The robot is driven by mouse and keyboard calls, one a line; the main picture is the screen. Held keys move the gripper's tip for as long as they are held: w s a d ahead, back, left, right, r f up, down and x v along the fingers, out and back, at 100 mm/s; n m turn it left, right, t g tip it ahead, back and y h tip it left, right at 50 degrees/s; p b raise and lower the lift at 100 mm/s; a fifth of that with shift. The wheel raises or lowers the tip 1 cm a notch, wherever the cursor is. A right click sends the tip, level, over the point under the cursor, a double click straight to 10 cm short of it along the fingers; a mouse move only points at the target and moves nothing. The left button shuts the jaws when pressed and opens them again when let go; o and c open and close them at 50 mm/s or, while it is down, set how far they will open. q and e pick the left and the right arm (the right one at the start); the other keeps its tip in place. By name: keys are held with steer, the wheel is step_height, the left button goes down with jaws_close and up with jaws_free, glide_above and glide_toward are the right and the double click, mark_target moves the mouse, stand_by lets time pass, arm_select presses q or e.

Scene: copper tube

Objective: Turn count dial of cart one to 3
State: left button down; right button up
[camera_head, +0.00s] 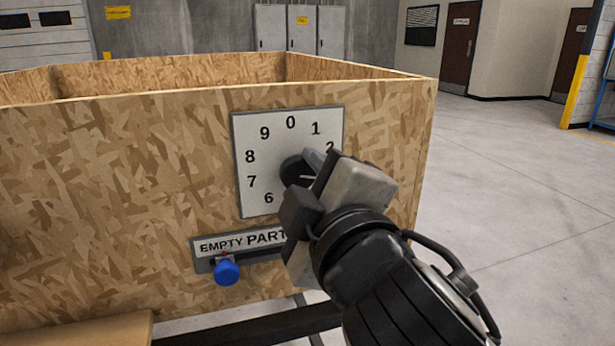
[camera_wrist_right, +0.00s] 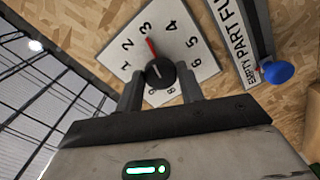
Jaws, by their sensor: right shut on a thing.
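The count dial is a white square plate (camera_head: 245,150) with black numbers, on the front of a chipboard cart (camera_head: 110,200). It also shows in the right wrist view (camera_wrist_right: 190,45). At its middle is a round black knob (camera_wrist_right: 160,73), partly hidden by my gripper in the head view (camera_head: 291,170). A red pointer (camera_wrist_right: 152,47) points at the 3 in the right wrist view. My right gripper (camera_head: 303,170) is shut on the knob, one finger on each side (camera_wrist_right: 160,84). Its arm hides the dial's lower right numbers in the head view. My left gripper is not in view.
Below the dial is a label strip (camera_head: 215,247) reading EMPTY, PART and, in the wrist view, FULL, with a blue knob (camera_head: 227,271) at its EMPTY end. The cart's open top has raised walls. Clear concrete floor (camera_head: 520,190) lies to the right.

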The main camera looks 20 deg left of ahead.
steer(key=shift+m, duration=0.3)
stand_by(0.4)
steer(key=o, duration=1)
